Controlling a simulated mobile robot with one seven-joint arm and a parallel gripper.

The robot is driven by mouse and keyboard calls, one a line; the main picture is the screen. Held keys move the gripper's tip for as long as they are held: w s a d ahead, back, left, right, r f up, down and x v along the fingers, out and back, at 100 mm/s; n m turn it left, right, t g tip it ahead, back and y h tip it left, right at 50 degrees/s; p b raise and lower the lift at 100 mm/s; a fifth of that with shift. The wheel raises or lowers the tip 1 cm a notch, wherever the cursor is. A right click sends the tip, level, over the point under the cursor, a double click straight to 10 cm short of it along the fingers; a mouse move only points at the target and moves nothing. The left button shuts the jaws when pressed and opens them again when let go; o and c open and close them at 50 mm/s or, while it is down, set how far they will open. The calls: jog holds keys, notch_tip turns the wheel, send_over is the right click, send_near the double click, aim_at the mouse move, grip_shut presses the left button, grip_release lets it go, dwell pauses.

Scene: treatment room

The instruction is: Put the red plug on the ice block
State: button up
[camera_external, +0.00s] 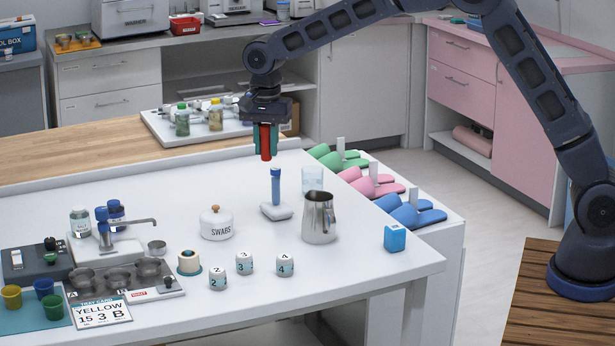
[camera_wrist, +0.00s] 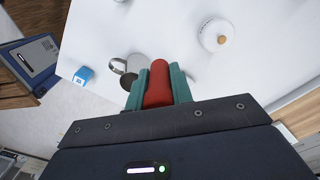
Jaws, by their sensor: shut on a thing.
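My gripper (camera_external: 266,143) has teal fingers shut on the red plug (camera_external: 266,150), which hangs upright above the white table. In the wrist view, the red plug (camera_wrist: 158,86) sits between the fingers of my gripper (camera_wrist: 158,88). A pale, clear block-like thing (camera_external: 312,178) stands behind the metal pitcher, right of and below my gripper; it looks like the ice block, but I cannot tell it surely from a glass. I cannot make it out in the wrist view.
The metal pitcher (camera_external: 318,222), swabs jar (camera_external: 216,226) and small blue box (camera_external: 395,238) stand nearby. Numbered pots (camera_external: 245,263) stand in front. A tray with bottles (camera_external: 160,126) lies behind left.

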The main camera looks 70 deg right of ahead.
jog(key=s+d+r, duration=0.2)
jog(key=s+d, duration=0.1)
jog(key=s, duration=0.4)
jog(key=s+d+r, duration=0.2)
jog(key=s+d, duration=0.2)
jog(key=s, duration=0.3)
jog(key=m, duration=0.1)
send_over(395, 227)
notch_tip(395, 227, down, 20)
jog(key=shift+d+f, duration=0.1)
jog(key=shift+f, duration=0.15)
jog(key=shift+f, duration=0.15)
jog(key=o, duration=0.9)
